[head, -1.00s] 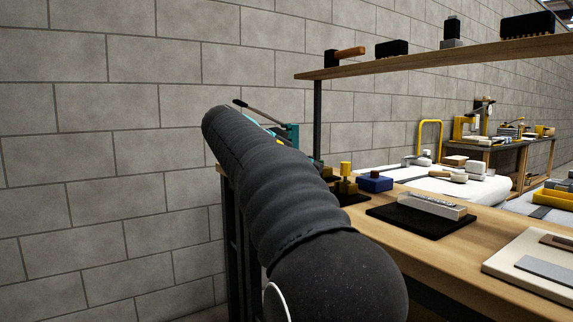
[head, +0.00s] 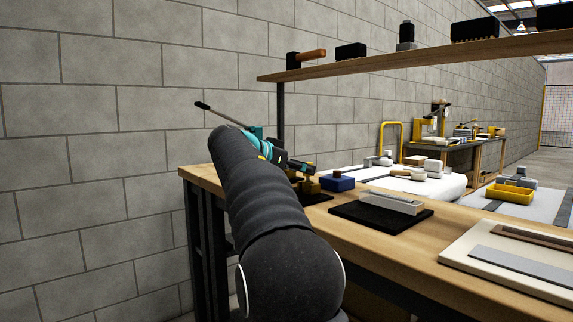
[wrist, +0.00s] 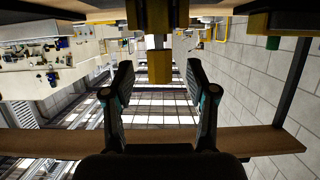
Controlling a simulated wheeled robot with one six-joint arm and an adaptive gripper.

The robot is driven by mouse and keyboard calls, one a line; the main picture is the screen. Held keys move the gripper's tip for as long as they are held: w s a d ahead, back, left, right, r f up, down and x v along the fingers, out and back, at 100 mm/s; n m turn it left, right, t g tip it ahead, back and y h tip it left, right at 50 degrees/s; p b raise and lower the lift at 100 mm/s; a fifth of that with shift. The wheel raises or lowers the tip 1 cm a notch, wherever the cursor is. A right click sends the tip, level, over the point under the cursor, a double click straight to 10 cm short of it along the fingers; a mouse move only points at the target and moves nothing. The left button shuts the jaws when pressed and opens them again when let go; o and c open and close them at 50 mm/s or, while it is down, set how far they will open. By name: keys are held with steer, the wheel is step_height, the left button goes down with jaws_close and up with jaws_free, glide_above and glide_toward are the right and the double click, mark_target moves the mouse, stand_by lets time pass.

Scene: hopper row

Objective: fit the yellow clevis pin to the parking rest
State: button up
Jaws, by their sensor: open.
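My gripper (head: 306,167) is at the back left end of the bench, beyond my dark arm, by a small yellow fitting (head: 309,186) on a black base. In the wrist view my gripper (wrist: 158,66) is open, with one finger on each side of a yellow block-like piece (wrist: 160,68), probably the clevis pin. Clear gaps show on both sides, and nothing is gripped. The piece hangs from darker and yellow parts at the top of that picture. I cannot make out the parking rest for certain.
A blue block (head: 337,182) sits just right of the fitting. A black mat (head: 352,217) with a grey bar is nearer. A wooden shelf (head: 400,62) with dark items runs above the bench, held by a post (head: 281,118). A block wall (head: 90,200) stands to the left.

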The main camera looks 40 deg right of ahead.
mark_target(308, 176)
steer(key=shift+x, duration=1.7)
jaws_close()
